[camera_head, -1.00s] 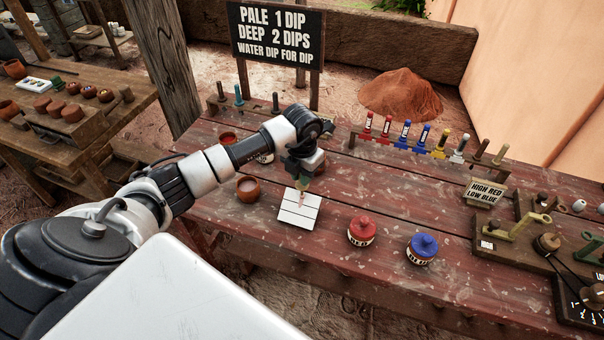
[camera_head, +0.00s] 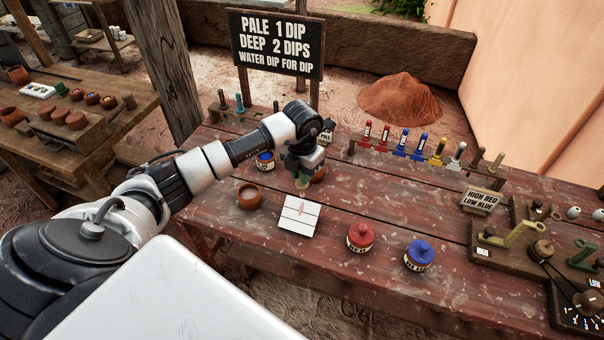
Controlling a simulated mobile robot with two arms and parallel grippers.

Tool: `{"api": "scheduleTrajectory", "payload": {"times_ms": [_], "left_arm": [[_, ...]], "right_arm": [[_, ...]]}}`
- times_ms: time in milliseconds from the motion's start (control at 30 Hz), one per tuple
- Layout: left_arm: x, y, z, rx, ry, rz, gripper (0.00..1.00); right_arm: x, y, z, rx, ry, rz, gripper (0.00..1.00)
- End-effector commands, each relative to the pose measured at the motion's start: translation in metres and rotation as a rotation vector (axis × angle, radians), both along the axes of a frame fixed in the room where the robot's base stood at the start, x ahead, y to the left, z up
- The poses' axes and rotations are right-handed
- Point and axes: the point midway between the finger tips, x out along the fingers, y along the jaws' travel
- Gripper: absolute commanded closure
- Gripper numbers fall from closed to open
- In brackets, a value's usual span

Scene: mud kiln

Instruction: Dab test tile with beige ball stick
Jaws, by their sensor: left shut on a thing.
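The white test tile (camera_head: 290,221) lies flat on the red plank table, crossed by dark lines. A small pinkish mark (camera_head: 303,209) shows on its upper part. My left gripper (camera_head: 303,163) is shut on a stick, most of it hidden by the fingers. The stick's pale beige ball end (camera_head: 302,184) points down, above and behind the tile's far edge and apart from the tile. My right gripper is not in view.
A brown cup (camera_head: 249,197) stands left of the tile. A cup with blue content (camera_head: 264,161) stands behind it, and an orange-brown cup (camera_head: 320,174) is partly hidden by my gripper. Red (camera_head: 360,237) and blue (camera_head: 419,253) lidded pots stand right. Racked coloured sticks (camera_head: 405,137) stand behind.

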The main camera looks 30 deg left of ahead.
Motion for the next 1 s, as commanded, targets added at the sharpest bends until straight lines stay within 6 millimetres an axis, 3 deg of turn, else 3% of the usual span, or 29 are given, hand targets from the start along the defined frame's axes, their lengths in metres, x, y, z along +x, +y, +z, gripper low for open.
{"api": "scheduleTrajectory", "payload": {"times_ms": [500,1000], "left_arm": [[0.000,0.000,0.038,0.001,0.000,0.001,1.00],[0.000,0.000,0.039,0.000,0.000,0.001,1.00]], "right_arm": [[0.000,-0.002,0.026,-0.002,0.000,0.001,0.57],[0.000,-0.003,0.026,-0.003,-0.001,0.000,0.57]]}}
